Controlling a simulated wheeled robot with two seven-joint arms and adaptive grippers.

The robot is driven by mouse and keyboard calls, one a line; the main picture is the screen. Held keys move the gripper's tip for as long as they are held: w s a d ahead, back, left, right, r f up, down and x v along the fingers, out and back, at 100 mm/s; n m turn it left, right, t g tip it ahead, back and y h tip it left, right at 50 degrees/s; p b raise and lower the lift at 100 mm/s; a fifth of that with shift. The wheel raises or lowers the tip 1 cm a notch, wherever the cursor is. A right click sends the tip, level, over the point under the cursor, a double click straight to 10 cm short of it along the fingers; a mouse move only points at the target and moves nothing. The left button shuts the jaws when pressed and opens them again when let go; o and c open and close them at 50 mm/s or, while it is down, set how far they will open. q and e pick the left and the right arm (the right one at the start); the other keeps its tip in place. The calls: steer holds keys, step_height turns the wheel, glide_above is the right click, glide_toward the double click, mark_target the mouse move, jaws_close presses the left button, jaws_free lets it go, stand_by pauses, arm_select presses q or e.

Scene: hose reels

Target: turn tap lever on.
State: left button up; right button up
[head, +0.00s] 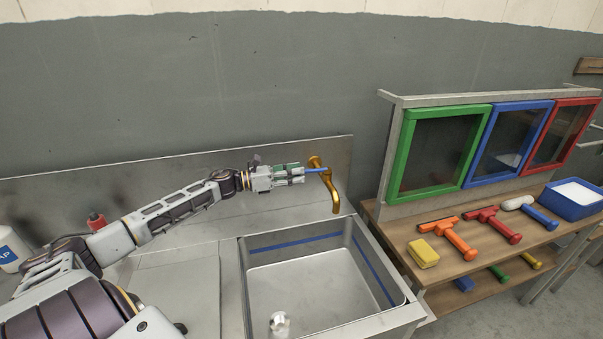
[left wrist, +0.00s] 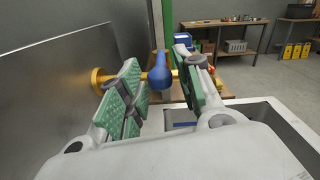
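The brass tap (head: 331,185) is fixed to the steel back panel, its spout hanging down over the sink (head: 322,288). Its blue lever (head: 317,170) points left from the tap toward my left gripper (head: 300,174). In the left wrist view, the blue lever (left wrist: 160,72) lies between the two green-padded fingers of my left gripper (left wrist: 159,80). The fingers are apart, with a narrow gap on each side of the lever.
The steel back panel (head: 130,170) runs close behind my left arm. Right of the sink, a wooden bench (head: 480,258) holds a yellow sponge (head: 423,253), squeegees and a blue tray (head: 575,203). A white bottle (head: 12,250) stands far left. The sink basin is mostly clear.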

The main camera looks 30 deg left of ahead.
mark_target(313, 171)
arm_select(q)
steer(key=shift+x, duration=1.25)
jaws_close()
steer(key=shift+w, duration=0.1)
